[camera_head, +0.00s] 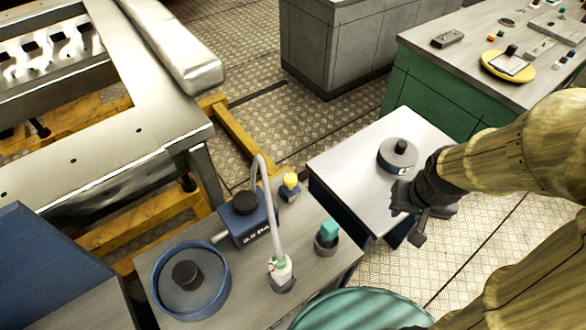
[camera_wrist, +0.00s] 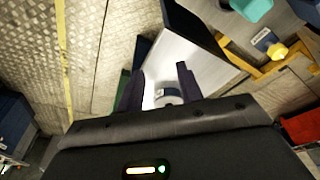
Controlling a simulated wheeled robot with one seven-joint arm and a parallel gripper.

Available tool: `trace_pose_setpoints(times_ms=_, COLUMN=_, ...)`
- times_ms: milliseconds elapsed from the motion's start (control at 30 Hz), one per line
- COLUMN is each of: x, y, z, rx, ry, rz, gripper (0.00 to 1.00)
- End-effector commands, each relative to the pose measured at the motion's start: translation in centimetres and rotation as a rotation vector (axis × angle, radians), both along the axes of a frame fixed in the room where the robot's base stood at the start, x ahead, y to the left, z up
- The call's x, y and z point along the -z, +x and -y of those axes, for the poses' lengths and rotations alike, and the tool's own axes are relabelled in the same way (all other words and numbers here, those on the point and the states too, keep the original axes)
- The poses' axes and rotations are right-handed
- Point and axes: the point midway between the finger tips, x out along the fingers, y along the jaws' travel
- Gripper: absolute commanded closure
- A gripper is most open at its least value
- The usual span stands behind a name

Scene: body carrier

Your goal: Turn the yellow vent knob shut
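The yellow vent knob (camera_head: 290,181) sits on a small blue-grey base (camera_head: 289,192) at the back right of the left bench, beside a blue box. In the wrist view the yellow knob (camera_wrist: 278,50) is at the upper right, next to a label plate (camera_wrist: 264,39). Which way the knob is turned is too small to tell. My gripper (camera_head: 408,217) is to the right of the knob and well apart from it, over the right edge of the pale side table. In the wrist view its two dark fingers (camera_wrist: 160,84) stand apart with nothing held between them.
A round grey weight (camera_head: 398,157) stands on the side table (camera_head: 355,165) near my gripper. The bench also holds a blue box (camera_head: 245,222) with a hose (camera_head: 272,200), a blue round dish (camera_head: 160,290) and a teal-topped knob (camera_head: 328,233). A green cabinet (camera_head: 430,95) stands behind.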

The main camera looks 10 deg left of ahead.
Motion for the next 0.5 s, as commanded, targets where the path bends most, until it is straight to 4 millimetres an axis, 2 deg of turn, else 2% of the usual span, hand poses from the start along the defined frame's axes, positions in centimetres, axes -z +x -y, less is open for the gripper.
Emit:
trace_pose_setpoints(times_ms=33, x=0.0, y=0.0, z=0.0, rx=0.0, ry=0.0, rz=0.0, gripper=0.62)
trace_pose_setpoints(times_ms=100, x=-0.1, y=0.1, z=-0.1, rx=0.0, ry=0.0, rz=0.0, gripper=0.48)
trace_pose_setpoints(times_ms=133, x=-0.2, y=0.2, z=-0.2, rx=-0.001, ry=0.001, rz=-0.001, gripper=0.45)
trace_pose_setpoints(times_ms=267, x=-0.9, y=2.0, z=-1.4, rx=-0.001, ry=0.007, rz=-0.017, gripper=0.45)
trace_pose_setpoints(times_ms=367, x=-1.9, y=4.5, z=-3.9, rx=-0.005, ry=0.016, rz=-0.043, gripper=0.45)
trace_pose_setpoints(times_ms=500, x=-3.3, y=8.6, z=-9.7, rx=-0.003, ry=0.027, rz=-0.096, gripper=0.45)
